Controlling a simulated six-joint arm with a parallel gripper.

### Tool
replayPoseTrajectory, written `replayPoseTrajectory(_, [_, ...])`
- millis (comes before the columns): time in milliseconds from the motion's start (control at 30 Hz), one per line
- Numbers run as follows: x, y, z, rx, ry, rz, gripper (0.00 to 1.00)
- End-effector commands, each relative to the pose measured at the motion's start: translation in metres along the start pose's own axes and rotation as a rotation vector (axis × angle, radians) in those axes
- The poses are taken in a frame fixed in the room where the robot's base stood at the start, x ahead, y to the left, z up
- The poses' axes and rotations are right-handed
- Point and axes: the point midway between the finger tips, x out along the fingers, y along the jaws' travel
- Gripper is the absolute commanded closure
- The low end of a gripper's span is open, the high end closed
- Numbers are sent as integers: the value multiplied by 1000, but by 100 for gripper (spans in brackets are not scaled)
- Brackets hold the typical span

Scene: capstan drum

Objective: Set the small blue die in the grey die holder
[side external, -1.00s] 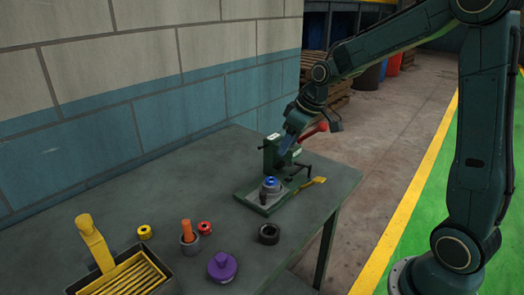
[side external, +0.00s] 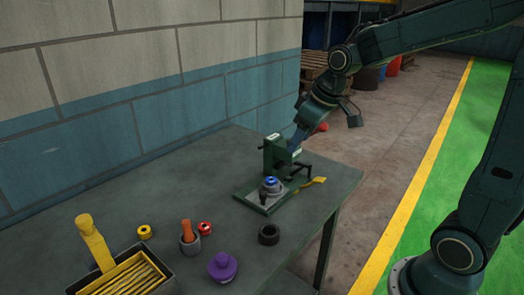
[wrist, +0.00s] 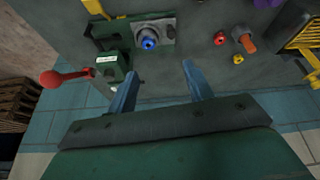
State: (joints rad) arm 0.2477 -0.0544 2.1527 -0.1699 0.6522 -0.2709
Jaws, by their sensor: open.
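The small blue die (side external: 270,181) is at the top of the grey die holder (side external: 270,193), on the green base of the small press. My gripper (side external: 298,139) is behind the press in the side view, apart from the die and partly hidden. In the wrist view my gripper (wrist: 158,70) has its two blue fingers wide apart with nothing between them. The die lies beyond the fingertips.
The green press (side external: 275,152) stands beside the holder; its red-knobbed lever (wrist: 55,78) sticks out. A black ring (side external: 269,234), purple knob (side external: 222,266), red roll (side external: 204,228), yellow roll (side external: 144,232), orange-handled tool (side external: 187,230) and dark tray (side external: 160,270) stand nearby. The table's middle is bare.

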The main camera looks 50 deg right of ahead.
Motion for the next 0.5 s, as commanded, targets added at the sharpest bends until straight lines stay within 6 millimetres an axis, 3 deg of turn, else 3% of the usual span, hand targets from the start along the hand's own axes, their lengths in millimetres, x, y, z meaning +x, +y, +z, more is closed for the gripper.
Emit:
replayPoseTrajectory(200, [-42, -30, 32, 25, 22, 22, 48])
replayPoseTrajectory(500, [-81, -61, 86, 75, 52, 41, 48])
